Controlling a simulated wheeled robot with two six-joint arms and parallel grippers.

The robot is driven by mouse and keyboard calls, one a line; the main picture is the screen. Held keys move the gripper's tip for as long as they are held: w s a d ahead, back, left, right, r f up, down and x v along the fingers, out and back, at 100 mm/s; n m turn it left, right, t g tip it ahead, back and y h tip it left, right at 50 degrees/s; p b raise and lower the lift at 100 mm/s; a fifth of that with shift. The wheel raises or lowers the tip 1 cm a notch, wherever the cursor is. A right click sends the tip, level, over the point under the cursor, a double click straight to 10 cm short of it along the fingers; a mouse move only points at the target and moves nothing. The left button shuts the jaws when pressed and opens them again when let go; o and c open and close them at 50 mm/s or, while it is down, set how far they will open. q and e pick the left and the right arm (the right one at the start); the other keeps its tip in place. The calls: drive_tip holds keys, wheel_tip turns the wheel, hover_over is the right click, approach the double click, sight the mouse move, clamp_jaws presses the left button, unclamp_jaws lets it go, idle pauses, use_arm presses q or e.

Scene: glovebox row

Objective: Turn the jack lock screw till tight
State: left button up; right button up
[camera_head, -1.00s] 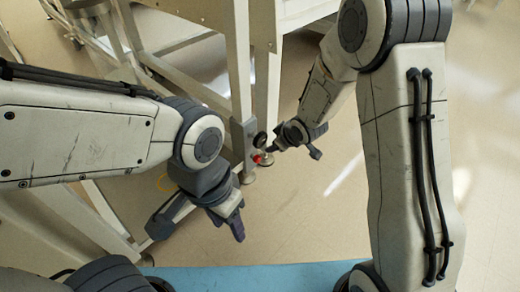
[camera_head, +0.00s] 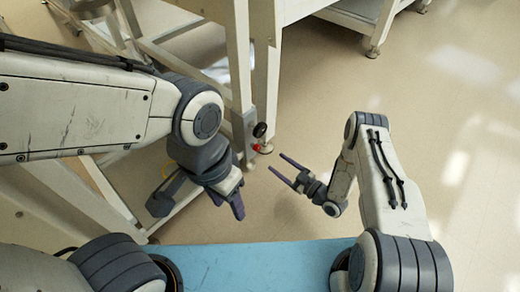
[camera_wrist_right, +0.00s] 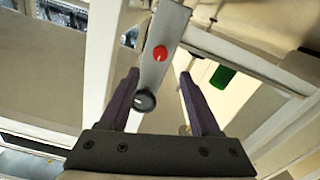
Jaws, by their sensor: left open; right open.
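On the bracket of the white frame's leg, a black round knob (camera_head: 260,130) sits above a small red knob (camera_head: 257,147). I cannot tell for sure which one is the lock screw. In the right wrist view, the red knob (camera_wrist_right: 160,53) and the black knob (camera_wrist_right: 144,100) lie between my right fingers in the picture, apart from both. My right gripper (camera_head: 277,162) is open and empty, just right of and below the knobs; it also shows in the right wrist view (camera_wrist_right: 158,72). My left gripper (camera_head: 228,211) is open and empty, lower left of the knobs.
The white frame's leg (camera_head: 240,60) rises beside the bracket, with beams at left. A green part (camera_wrist_right: 222,77) hangs at right in the right wrist view. A blue surface (camera_head: 255,262) lies in front of me.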

sight(258, 149)
drive_tip(key=b+x, duration=0.4)
drive_tip(key=x, duration=0.4)
drive_tip(key=shift+w+a+f+b, duration=0.2)
drive_tip(key=shift+b, duration=0.1)
drive_tip(key=shift+w+a+r, duration=0.15)
drive_tip(key=shift+w+a, duration=0.3)
clamp_jaws()
